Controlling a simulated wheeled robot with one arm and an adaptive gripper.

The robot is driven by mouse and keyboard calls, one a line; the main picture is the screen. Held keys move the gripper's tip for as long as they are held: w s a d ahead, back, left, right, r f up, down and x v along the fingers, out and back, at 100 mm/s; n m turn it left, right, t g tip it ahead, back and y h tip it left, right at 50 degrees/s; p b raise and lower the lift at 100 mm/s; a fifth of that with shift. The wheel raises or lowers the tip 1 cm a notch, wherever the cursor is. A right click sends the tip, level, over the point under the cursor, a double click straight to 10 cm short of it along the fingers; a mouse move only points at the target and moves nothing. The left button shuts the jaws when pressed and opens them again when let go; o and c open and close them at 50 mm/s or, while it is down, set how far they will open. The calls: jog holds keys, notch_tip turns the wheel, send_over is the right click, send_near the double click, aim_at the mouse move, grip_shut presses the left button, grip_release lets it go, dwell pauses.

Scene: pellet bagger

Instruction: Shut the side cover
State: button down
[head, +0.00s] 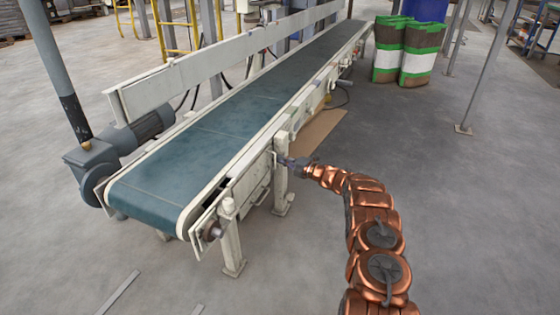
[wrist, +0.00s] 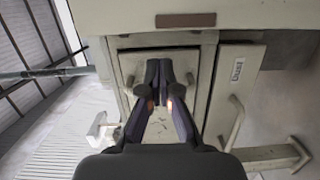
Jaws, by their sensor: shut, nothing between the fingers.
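The side of the white conveyor frame carries a pale panel with a bar handle, which I take for the side cover (head: 257,180), near the conveyor's front end in the head view. In the wrist view a labelled pale panel (wrist: 238,65) with a bar handle stands right of my fingers. A recessed pale panel (wrist: 132,64) lies behind the fingers. My gripper (head: 283,159) is shut and empty, close to the frame beside a leg; it also shows in the wrist view (wrist: 166,75). I cannot tell whether it touches the panel, nor how far the cover stands open.
The green conveyor belt (head: 215,130) runs away to the upper right. A front leg (head: 230,245) and a second leg (head: 281,190) stand near my gripper. A brown sheet (head: 315,132) lies on the floor. Bags (head: 420,55) stand behind.

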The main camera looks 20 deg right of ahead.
jog(key=v, duration=1.2)
jog(key=w+d+r+m+h+p, duration=0.1)
jog(key=w+r+m+h+p, duration=0.3)
jog(key=r, duration=0.7)
jog(key=w+d+r+m+h+p, duration=0.1)
jog(key=w+r+m+h+p, duration=0.2)
jog(key=r+p, duration=0.55)
jog(key=s+a+r+m+g+h+p, duration=0.2)
jog(key=s+r+m+h+p, duration=0.15)
jog(key=r, duration=0.75)
jog(key=s+a+r+m+g+h+p, duration=0.1)
jog(key=s+a+r+m+h+p, duration=0.25)
jog(key=r, duration=0.75)
jog(key=s+a+r+m+g+y+p, duration=0.1)
jog(key=s+a+r+m+g+p, duration=0.2)
jog(key=s, duration=1.5)
jog(key=s+a+r+m+g+y+p, duration=0.2)
jog(key=s+a+r+m+g+p, duration=0.2)
jog(key=s+a+r+p, duration=0.6)
jog(key=s+a+r+m+g+y+p, duration=0.1)
jog(key=s+a+r+m+g+p, duration=0.2)
jog(key=s, duration=2.4)
jog(key=a+r+g+p, duration=0.3)
jog(key=a+p, duration=0.4)
jog(key=a, duration=0.3)
jog(key=shift+a+r+g+y+p, duration=0.3)
jog(key=shift+a+r+g+p, duration=0.1)
jog(key=shift+r, duration=0.25)
